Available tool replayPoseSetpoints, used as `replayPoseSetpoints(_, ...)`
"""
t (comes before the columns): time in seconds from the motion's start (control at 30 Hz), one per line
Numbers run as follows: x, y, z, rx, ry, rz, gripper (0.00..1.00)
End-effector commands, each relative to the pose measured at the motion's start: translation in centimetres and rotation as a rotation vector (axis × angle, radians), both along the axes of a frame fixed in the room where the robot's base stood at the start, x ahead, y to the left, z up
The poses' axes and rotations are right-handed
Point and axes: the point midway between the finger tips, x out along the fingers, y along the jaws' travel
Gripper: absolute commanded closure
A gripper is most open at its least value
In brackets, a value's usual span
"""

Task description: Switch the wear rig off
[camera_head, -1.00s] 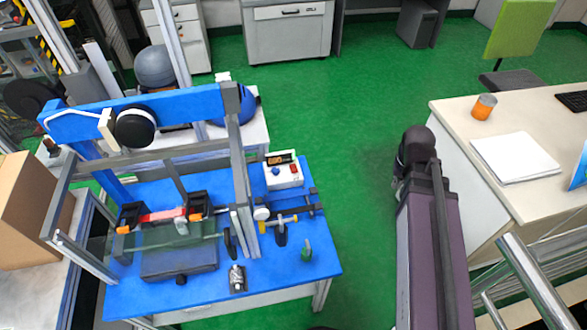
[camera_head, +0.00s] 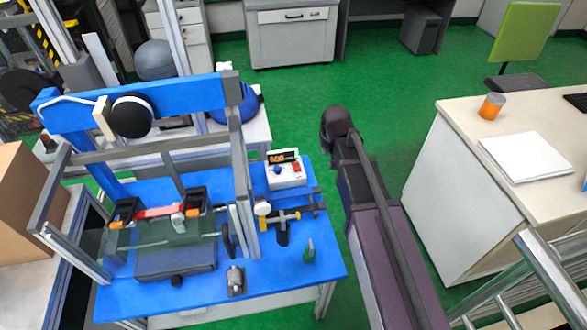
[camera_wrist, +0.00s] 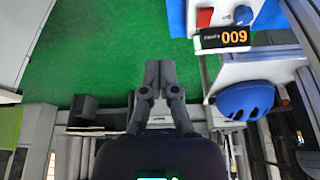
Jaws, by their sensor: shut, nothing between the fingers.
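The wear rig (camera_head: 150,215) stands on a blue-topped table at the left in the head view. Its white control box (camera_head: 287,181) sits at the table's back right corner, with an orange-lit display (camera_head: 283,157), a blue knob (camera_head: 277,170) and a red switch (camera_head: 297,167). In the wrist view the box (camera_wrist: 225,17) shows upside down at the top right; its display (camera_wrist: 222,38) reads 600. My gripper (camera_wrist: 158,66) is shut and empty over green floor, apart from the box and to its left in the wrist view. The head view does not show its fingers.
A blue helmet-like object (camera_wrist: 245,100) lies on a white table behind the rig. A desk (camera_head: 450,150) with an orange can (camera_head: 491,106) and paper stands at the right. Green floor (camera_head: 350,85) is clear between them. Metal rails (camera_head: 545,275) stand at the lower right.

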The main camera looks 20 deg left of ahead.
Motion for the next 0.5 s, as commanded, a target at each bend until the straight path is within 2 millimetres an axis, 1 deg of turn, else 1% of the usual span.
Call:
replayPoseSetpoints(0.03,0.4,1.9,-0.5,0.007,-0.012,0.021,1.00)
replayPoseSetpoints(0.1,0.5,3.8,-0.8,0.014,-0.028,0.043,1.00)
replayPoseSetpoints(0.2,0.5,6.2,-1.1,0.025,-0.048,0.070,1.00)
replayPoseSetpoints(0.33,0.4,8.5,-1.2,0.037,-0.066,0.096,1.00)
replayPoseSetpoints(0.5,0.3,10.0,-1.3,0.043,-0.077,0.113,1.00)
